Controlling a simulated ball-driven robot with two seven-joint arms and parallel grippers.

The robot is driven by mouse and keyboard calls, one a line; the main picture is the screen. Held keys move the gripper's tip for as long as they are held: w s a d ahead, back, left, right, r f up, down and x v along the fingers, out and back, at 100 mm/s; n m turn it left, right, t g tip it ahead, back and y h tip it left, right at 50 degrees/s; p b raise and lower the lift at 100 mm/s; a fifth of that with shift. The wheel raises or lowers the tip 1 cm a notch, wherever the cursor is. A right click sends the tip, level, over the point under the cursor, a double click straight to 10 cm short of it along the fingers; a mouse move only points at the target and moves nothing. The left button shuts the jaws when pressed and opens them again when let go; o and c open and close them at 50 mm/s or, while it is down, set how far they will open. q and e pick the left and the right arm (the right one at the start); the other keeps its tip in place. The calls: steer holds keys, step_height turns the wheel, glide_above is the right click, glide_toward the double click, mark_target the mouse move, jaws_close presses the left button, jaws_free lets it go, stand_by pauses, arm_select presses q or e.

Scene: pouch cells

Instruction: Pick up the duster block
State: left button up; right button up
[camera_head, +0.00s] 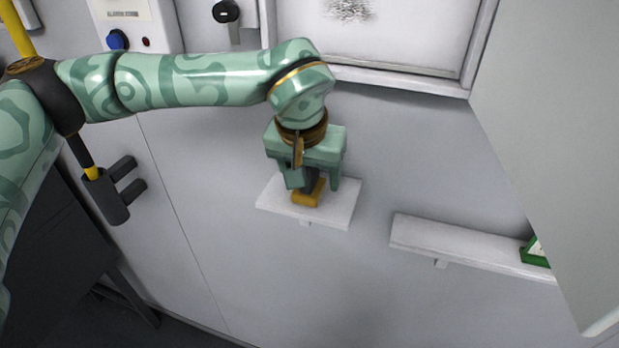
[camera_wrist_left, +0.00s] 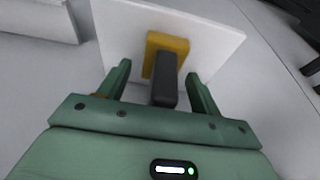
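The duster block (camera_head: 309,196) has a yellow base and a dark grey grip. It rests on a small white shelf (camera_head: 340,208) on the grey wall. My left gripper (camera_head: 314,182) is over the shelf, pointing down, with its fingers on either side of the grip. The left wrist view shows the duster block (camera_wrist_left: 165,72) between the fingertips (camera_wrist_left: 158,70), with a visible gap on each side. The gripper is open and not closed on it. My right gripper is not in view.
A longer white shelf (camera_head: 460,246) with a green-edged item (camera_head: 534,253) is at right. A framed white board (camera_head: 400,30) hangs above. A control box (camera_head: 137,22) with a blue knob is at upper left. A large pale panel (camera_head: 560,130) fills the right side.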

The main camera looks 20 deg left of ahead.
arm_select(q)
steer(key=c, duration=0.9)
steer(key=shift+r, duration=0.15)
steer(key=shift+w+r, duration=0.1)
steer(key=shift+r, duration=0.15)
steer(key=v, duration=0.3)
steer(key=shift+w+d+r+b, duration=0.1)
steer(key=shift+w+d+b, duration=0.05)
steer(key=shift+w+b, duration=0.15)
steer(key=s+d+r+b, duration=0.1)
steer(key=s+d+r, duration=0.5)
steer(key=s+r, duration=0.3)
steer(key=s, duration=0.3)
steer(key=shift+s, duration=0.2)
